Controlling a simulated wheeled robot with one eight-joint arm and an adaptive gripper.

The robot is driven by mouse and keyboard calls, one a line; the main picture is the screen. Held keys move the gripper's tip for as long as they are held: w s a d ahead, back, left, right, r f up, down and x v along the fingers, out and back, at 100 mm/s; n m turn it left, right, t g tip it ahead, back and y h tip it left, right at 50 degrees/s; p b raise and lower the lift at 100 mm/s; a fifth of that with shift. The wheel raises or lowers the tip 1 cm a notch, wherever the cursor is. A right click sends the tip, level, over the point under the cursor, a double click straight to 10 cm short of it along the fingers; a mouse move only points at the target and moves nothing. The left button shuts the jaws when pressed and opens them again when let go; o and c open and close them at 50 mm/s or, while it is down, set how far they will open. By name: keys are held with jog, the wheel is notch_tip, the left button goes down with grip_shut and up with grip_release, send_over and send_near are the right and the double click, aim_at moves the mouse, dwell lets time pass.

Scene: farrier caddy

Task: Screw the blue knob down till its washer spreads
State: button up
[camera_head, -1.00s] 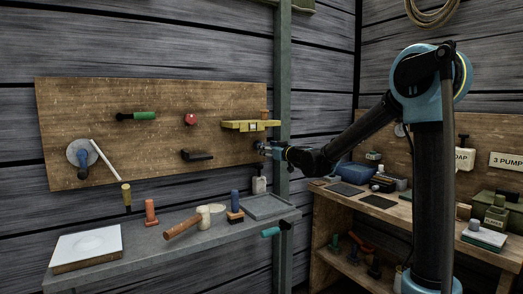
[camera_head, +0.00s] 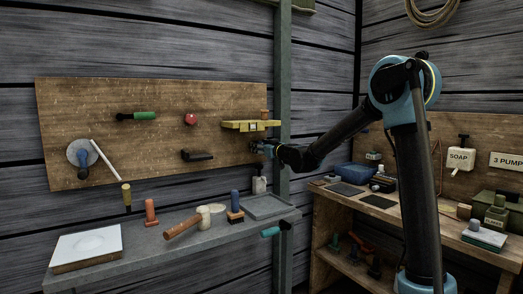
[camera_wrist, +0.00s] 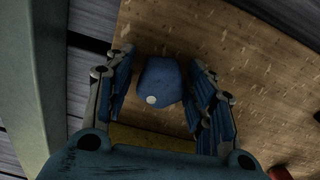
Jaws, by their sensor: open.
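The blue knob (camera_wrist: 160,82) shows in the wrist view, a rounded block with a pale dot on its near end. It stands between the two fingers of my gripper (camera_wrist: 162,88), in front of the brown board. The fingers are open, with a gap visible on each side of the knob. In the head view my gripper (camera_head: 262,147) is at the board's right edge, just below the yellow shelf, and I cannot make out the knob there. The washer is not visible in either view.
The yellow shelf (camera_head: 250,125) sits close above my gripper. A green metal post (camera_head: 283,100) stands just to its right. A black handle (camera_head: 197,156) and a red knob (camera_head: 191,119) are on the board (camera_head: 150,95) to the left. A bench (camera_head: 150,246) with tools lies below.

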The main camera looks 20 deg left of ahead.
jog(key=c, duration=1.1)
jog(key=m, duration=0.7)
jog(key=shift+r, duration=0.1)
jog(key=shift+w, duration=0.1)
jog(key=o, duration=1.1)
jog(key=n, duration=0.4)
jog(key=shift+n, duration=1)
